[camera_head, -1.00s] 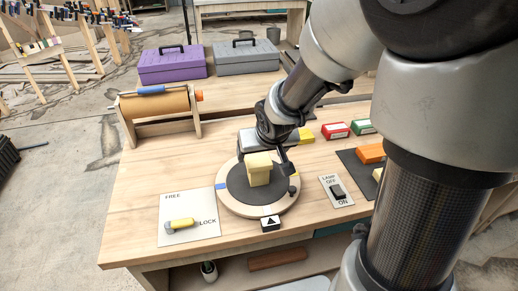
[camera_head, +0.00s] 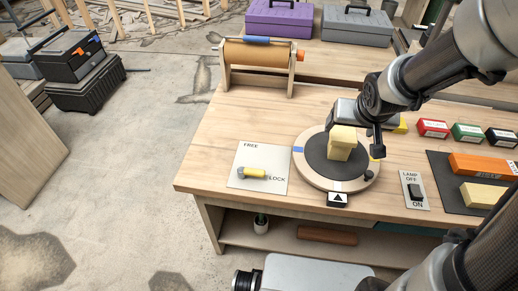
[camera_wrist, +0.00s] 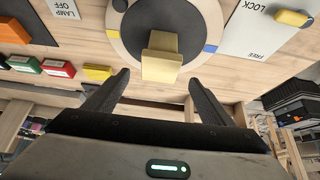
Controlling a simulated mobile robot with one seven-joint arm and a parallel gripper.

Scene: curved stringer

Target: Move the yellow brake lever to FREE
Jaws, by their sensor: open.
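The yellow brake lever (camera_head: 254,173) lies on a white plate (camera_head: 246,185) at the left of the workbench. Its grey pivot end is at the left and its yellow handle points right, toward the word LOCK; FREE is printed at the plate's upper left. The lever also shows at the upper right of the wrist view (camera_wrist: 291,18). My gripper (camera_wrist: 162,88) is open, with its two dark fingers spread and nothing between their tips. It is behind the pale yellow block (camera_head: 342,142) on the round turntable, well to the right of the lever.
The turntable (camera_head: 304,174) has blue and yellow rim marks. A lamp switch (camera_head: 414,192) and an orange block (camera_head: 482,165) are at the right. A roll on a wooden stand (camera_head: 258,60) is behind the plate. Bare bench surrounds the plate's left side.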

